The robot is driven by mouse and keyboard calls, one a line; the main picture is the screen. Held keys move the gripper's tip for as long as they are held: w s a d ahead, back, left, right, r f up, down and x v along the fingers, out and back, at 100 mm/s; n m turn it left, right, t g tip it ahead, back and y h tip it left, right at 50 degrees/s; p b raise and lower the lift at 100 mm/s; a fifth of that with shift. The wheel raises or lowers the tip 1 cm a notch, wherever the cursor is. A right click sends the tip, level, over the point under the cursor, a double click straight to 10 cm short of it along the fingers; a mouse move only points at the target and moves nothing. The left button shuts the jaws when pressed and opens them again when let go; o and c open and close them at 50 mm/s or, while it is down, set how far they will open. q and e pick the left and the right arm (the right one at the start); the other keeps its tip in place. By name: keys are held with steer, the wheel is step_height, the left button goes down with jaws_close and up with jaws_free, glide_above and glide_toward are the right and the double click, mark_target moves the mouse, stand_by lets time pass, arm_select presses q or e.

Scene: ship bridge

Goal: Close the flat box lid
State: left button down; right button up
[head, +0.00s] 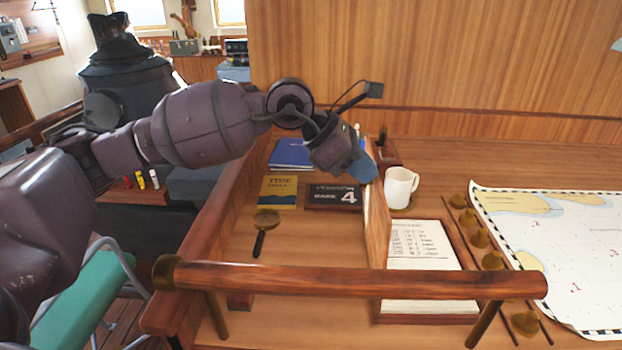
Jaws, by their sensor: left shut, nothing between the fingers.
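The flat box (463,248) is a shallow wooden tray on the desk with a white written sheet (420,245) inside. Its wooden lid (377,225) stands roughly upright along the box's left side, so the box is open. My left gripper (360,172) reaches in from the left. Its bluish fingers are shut and empty, at the far upper end of the lid, on its left side. I cannot tell whether they touch the lid. My right gripper is not in view.
A wooden rail (350,280) crosses in front of the box. A white mug (400,187) stands behind it. A chart (560,240) and several brass knobs (478,237) lie right. A magnifier (264,228), tide book (278,191) and dark sign (333,196) are left.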

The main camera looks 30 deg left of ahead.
arm_select(q)
steer(key=w+d+f+g+y, duration=0.2)
steer(key=w+d+y, duration=0.15)
steer(key=d, duration=0.35)
steer(key=w+d+f+g+y, duration=0.1)
steer(key=w+d+y, duration=0.25)
steer(key=d, duration=0.35)
steer(key=shift+g+y, duration=0.7)
steer(key=shift+y, duration=0.1)
steer(key=w+d+f+b, duration=0.1)
steer(key=d+f+b, duration=0.1)
steer(key=f, duration=0.3)
steer(key=w+d+f+b, duration=0.1)
steer(key=d+f+b, duration=0.1)
steer(key=d+f, duration=0.2)
steer(key=w+d+f+b, duration=0.2)
steer(key=d+f+b, duration=0.1)
steer(key=f, duration=0.3)
steer(key=shift+w+f, duration=0.1)
steer(key=shift+f, duration=0.2)
steer(key=shift+d+f+y+b, duration=0.15)
steer(key=shift+f+y+b, duration=0.25)
steer(key=shift+f, duration=0.65)
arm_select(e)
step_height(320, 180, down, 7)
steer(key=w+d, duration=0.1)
arm_select(q)
steer(key=shift+f, duration=0.1)
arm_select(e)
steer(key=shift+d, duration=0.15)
